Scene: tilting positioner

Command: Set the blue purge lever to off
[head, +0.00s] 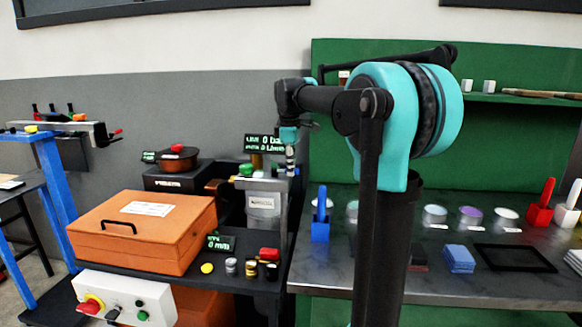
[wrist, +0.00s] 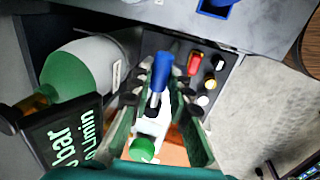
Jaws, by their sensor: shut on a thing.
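The blue purge lever (wrist: 161,71) shows in the wrist view, its blue handle pointing toward the top of the picture above a metal stem. My gripper (wrist: 161,82) has its two dark fingers on either side of the lever and is shut on it. In the head view my gripper (head: 290,158) hangs down beside the black readout (head: 265,143). I cannot make out the lever in that view. The readout appears to show 0 bar and 0 L/min; its lower text also shows in the wrist view (wrist: 70,145). A green knob (wrist: 143,148) sits below the lever.
A green cylinder (wrist: 75,72) stands close left of the fingers in the wrist view. A red button (wrist: 194,63) and several small knobs lie to the right. In the head view an orange case (head: 145,230) fills the bench's left, and a blue holder (head: 320,225) stands right.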

